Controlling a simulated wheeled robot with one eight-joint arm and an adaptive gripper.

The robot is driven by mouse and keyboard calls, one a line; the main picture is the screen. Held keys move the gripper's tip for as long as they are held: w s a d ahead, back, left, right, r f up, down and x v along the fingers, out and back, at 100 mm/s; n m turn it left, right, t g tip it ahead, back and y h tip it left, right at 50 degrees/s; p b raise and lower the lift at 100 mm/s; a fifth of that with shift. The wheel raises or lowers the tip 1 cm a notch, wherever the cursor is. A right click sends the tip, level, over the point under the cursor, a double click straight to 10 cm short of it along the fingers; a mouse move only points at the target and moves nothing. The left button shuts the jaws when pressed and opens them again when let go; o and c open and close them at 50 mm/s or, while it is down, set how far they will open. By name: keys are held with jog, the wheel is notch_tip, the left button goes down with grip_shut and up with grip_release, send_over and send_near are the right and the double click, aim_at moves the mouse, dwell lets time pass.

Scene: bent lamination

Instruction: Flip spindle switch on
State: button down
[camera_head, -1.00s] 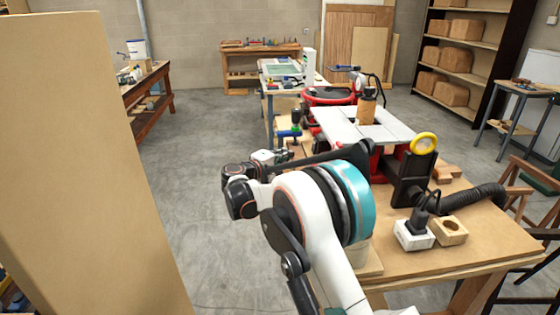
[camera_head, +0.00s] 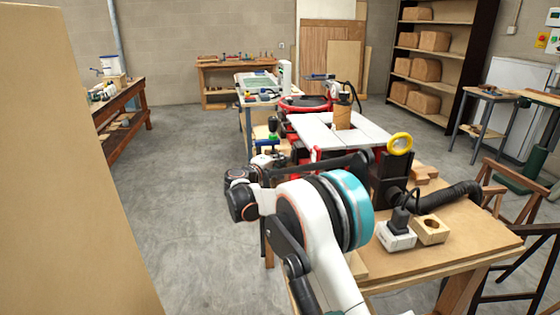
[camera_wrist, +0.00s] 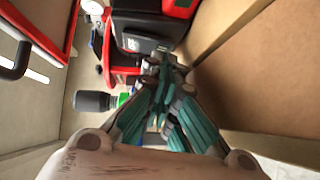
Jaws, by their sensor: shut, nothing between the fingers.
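I cannot make out a spindle switch in either view. In the wrist view a black box with red edges (camera_wrist: 150,28) lies just past my fingertips; whether it carries the switch I cannot tell. My gripper (camera_wrist: 163,62) is shut and empty, its teal-padded fingers converging near that box. I cannot tell whether they touch it. In the head view my arm's wrist is left of the machine, and the fingers are not clear.
A yellow ring (camera_head: 400,143) and black hose (camera_head: 447,197) are at the machine's right. A white plug box (camera_head: 396,236) and wooden block (camera_head: 431,230) sit on the bench (camera_head: 455,248). A tall tan panel (camera_head: 60,180) stands left. Open floor (camera_head: 195,185) lies between.

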jog(key=shift+w+d+f, duration=0.15)
jog(key=shift+d+f, duration=0.05)
jog(key=shift+d, duration=0.3)
jog(key=shift+a, duration=0.15)
jog(key=shift+s+a, duration=0.15)
jog(key=shift+s, duration=0.1)
jog(key=v, duration=1.1)
jog(key=shift+s, duration=0.25)
